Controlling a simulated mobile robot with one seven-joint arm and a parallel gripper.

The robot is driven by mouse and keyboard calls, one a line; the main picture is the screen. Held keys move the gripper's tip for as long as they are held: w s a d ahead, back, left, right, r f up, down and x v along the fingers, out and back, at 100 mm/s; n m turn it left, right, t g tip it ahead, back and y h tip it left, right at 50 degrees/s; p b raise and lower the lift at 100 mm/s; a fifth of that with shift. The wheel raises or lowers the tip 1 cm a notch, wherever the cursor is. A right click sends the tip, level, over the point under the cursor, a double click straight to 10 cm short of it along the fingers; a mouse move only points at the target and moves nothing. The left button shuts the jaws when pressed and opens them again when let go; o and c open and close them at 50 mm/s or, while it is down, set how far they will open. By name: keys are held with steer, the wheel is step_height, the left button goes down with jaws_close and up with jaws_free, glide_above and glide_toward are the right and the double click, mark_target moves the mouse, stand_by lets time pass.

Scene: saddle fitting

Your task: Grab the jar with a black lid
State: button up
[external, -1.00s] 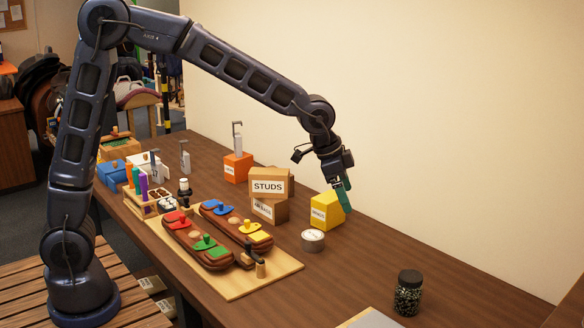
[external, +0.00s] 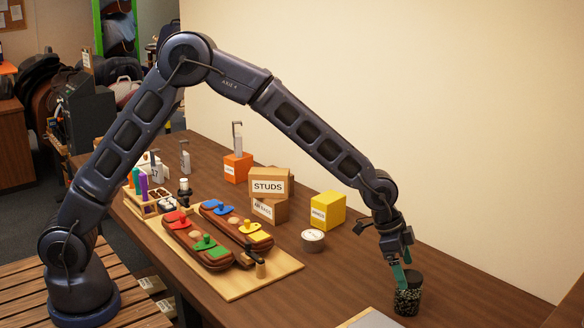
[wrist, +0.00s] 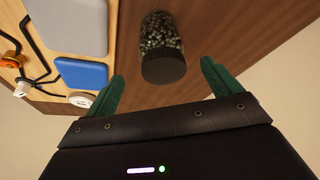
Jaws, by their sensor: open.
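The jar with a black lid (external: 408,300) stands on the table near the right end, filled with small dark and pale pieces. My gripper (external: 402,268) is right above and beside it, and a green finger overlaps the lid's left side in the external view. In the wrist view the jar (wrist: 161,48) shows beyond the fingertips, between their lines, with its black lid towards me. My gripper (wrist: 160,82) is open, its two green fingers apart with nothing between them. Whether a finger touches the jar I cannot tell.
A round tin (external: 312,240) and a yellow box (external: 328,210) stand further back on the table. A wall (external: 480,150) runs behind it. The table right of the jar is clear.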

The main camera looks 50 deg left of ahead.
mark_target(409, 290)
steer(key=shift+a+x, duration=0.2)
steer(key=shift+x, duration=1.65)
steer(key=shift+a+x, duration=0.2)
steer(key=shift+x, duration=1.7)
steer(key=shift+f, duration=0.1)
steer(key=c, duration=1.4)
